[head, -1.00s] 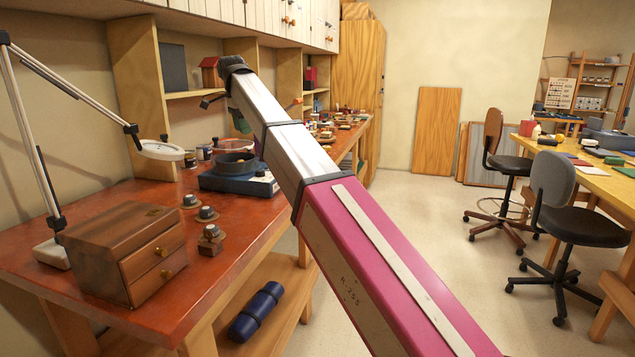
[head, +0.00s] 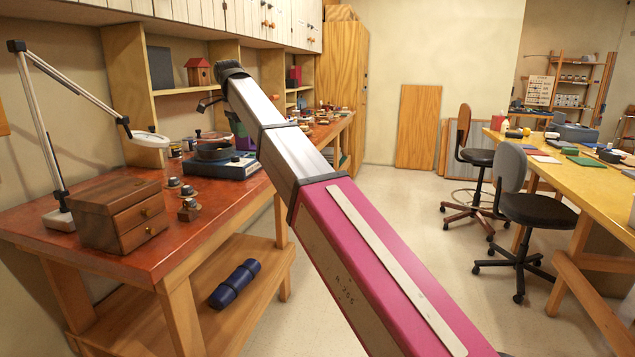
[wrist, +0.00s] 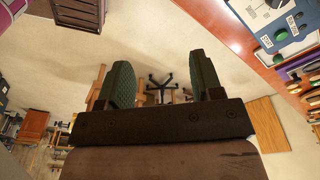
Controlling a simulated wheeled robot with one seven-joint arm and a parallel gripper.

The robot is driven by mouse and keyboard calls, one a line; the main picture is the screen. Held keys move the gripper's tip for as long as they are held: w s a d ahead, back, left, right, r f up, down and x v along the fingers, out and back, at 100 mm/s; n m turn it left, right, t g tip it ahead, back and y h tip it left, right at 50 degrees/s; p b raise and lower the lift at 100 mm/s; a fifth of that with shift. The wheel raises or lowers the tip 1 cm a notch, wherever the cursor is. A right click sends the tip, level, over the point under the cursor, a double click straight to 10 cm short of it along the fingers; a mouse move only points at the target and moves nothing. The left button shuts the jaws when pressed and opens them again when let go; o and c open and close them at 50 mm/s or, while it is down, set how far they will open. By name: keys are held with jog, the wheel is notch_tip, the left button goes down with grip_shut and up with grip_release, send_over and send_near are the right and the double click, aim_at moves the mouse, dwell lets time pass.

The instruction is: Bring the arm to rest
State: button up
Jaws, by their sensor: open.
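My arm reaches from the lower right of the head view up and left, its far end in front of the shelves over the red-topped workbench (head: 215,225). The jaws are hard to make out in the head view. In the wrist view my gripper (wrist: 165,88) shows two dark green padded fingers set well apart. Nothing is between them; only the floor and a distant chair base (wrist: 160,88) show through the gap.
The bench holds a wooden drawer box (head: 118,213), a magnifier lamp (head: 148,140) and a blue device (head: 222,167). A blue roll (head: 234,284) lies on its lower shelf. Chairs (head: 537,207) stand by the yellow table (head: 560,165) at right. The floor between is open.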

jog(key=s+d+f+n, duration=0.1)
jog(key=d+f+n, duration=0.1)
jog(key=d+f, duration=0.75)
jog(key=d+f+n, duration=0.2)
jog(key=d+f, duration=0.4)
jog(key=f, duration=0.7)
jog(key=s+d+f+n, duration=0.1)
jog(key=d+f+n, duration=0.1)
jog(key=d+f, duration=0.75)
jog(key=s+d+f+n, duration=0.3)
jog(key=s+d+f, duration=0.5)
jog(key=f, duration=0.3)
jog(key=s+d+f+n+y, duration=0.1)
jog(key=s+d+f+n, duration=0.2)
jog(key=s+d+f, duration=0.6)
notch_tip(320, 180, down, 3)
jog(key=shift+s+d+f+g, duration=0.2)
jog(key=shift+s+d+g, duration=0.1)
jog(key=shift+d, duration=0.55)
